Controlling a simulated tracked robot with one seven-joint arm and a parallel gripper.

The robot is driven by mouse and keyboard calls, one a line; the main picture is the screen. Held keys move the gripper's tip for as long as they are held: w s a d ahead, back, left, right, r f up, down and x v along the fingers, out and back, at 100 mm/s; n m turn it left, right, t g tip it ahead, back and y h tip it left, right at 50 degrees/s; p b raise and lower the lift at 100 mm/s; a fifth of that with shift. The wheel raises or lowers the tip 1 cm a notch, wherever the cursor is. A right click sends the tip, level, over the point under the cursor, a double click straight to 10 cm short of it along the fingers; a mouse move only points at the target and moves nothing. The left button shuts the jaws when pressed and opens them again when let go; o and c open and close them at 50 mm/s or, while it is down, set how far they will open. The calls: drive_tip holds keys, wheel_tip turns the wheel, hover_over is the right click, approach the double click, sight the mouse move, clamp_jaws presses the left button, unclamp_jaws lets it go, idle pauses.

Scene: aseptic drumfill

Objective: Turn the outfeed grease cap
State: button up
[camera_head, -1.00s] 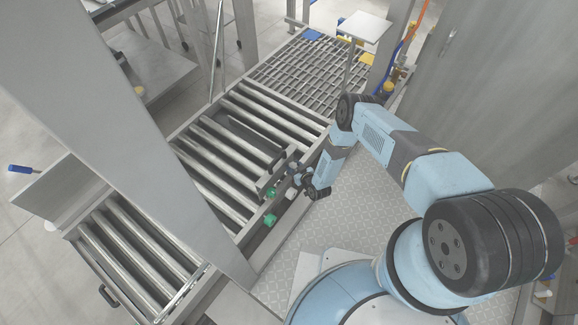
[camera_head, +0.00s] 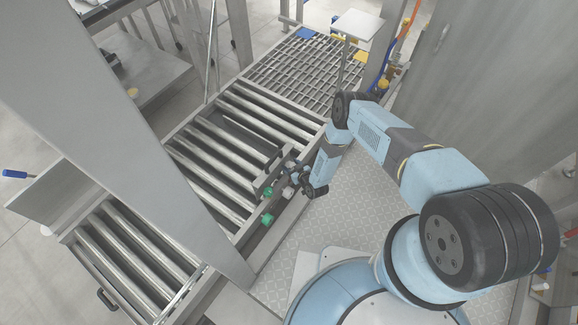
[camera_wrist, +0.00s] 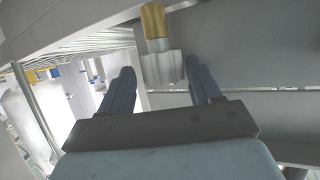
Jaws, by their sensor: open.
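A grey cap (camera_wrist: 163,68) with a gold-coloured collar (camera_wrist: 154,22) shows in the wrist view, attached to grey metalwork. I take it for the grease cap. My gripper (camera_wrist: 160,66) is open, with one dark finger on each side of the cap in the picture. I see no clear contact, and the depth between cap and fingertips is hard to judge. In the head view my gripper (camera_head: 296,178) is small, at the near side of the roller conveyor (camera_head: 215,175). The cap cannot be made out clearly there.
Two green fittings (camera_head: 267,220) sit on the conveyor's side, just left of my gripper. A large grey post (camera_head: 130,130) stands at the left. Chequered floor plate (camera_head: 325,225) lies open in front of the conveyor. A grey wall (camera_head: 470,80) rises at the right.

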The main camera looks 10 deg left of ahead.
drive_tip(key=v, duration=1.3)
drive_tip(key=shift+s+d, duration=0.2)
drive_tip(key=shift+d, duration=0.1)
drive_tip(key=shift+r, duration=0.1)
